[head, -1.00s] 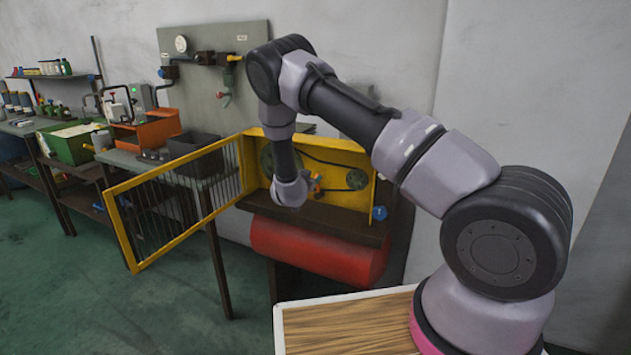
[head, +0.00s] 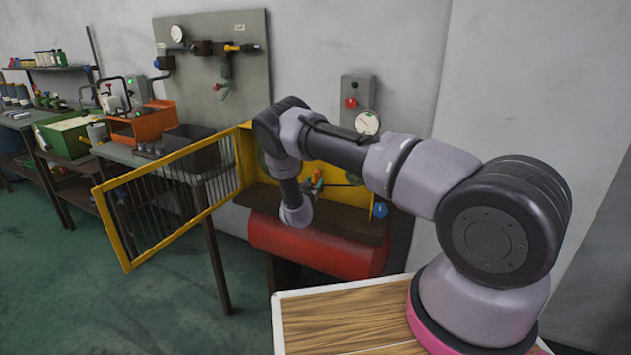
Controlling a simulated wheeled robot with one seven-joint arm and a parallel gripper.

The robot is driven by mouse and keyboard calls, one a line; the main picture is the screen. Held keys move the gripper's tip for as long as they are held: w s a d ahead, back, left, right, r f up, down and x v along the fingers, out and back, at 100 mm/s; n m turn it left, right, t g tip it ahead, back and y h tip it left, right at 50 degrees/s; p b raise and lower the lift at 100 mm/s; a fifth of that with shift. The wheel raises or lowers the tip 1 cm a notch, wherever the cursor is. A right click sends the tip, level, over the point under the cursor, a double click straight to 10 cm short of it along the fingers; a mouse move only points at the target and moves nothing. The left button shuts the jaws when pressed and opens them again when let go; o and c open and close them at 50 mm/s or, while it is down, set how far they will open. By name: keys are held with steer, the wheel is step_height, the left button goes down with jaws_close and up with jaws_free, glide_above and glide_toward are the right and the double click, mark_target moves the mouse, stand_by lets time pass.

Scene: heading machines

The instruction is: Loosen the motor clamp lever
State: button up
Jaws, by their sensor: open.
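The open yellow machine box (head: 340,186) holds a belt drive, partly covered by my arm. A small orange part with a teal piece (head: 316,180) stands inside it, just right of my arm's last link. It is in the place of the motor clamp, but it is too small to tell which piece is the lever or how it is turned. My arm's rounded wrist end is low in front of the box, left of and below the orange part. My gripper's fingers are hidden behind the wrist, so I cannot tell whether they touch anything.
The yellow barred guard door (head: 170,200) stands swung open to the left. A red tank (head: 320,250) lies under the box. A blue knob (head: 380,210) is at the box's right. A grey panel with a red button and gauge (head: 358,105) hangs above. The green floor (head: 60,300) at left is clear.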

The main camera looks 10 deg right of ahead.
steer(key=shift+x, duration=1)
steer(key=shift+c, duration=0.4)
jaws_close()
steer(key=shift+r, duration=0.15)
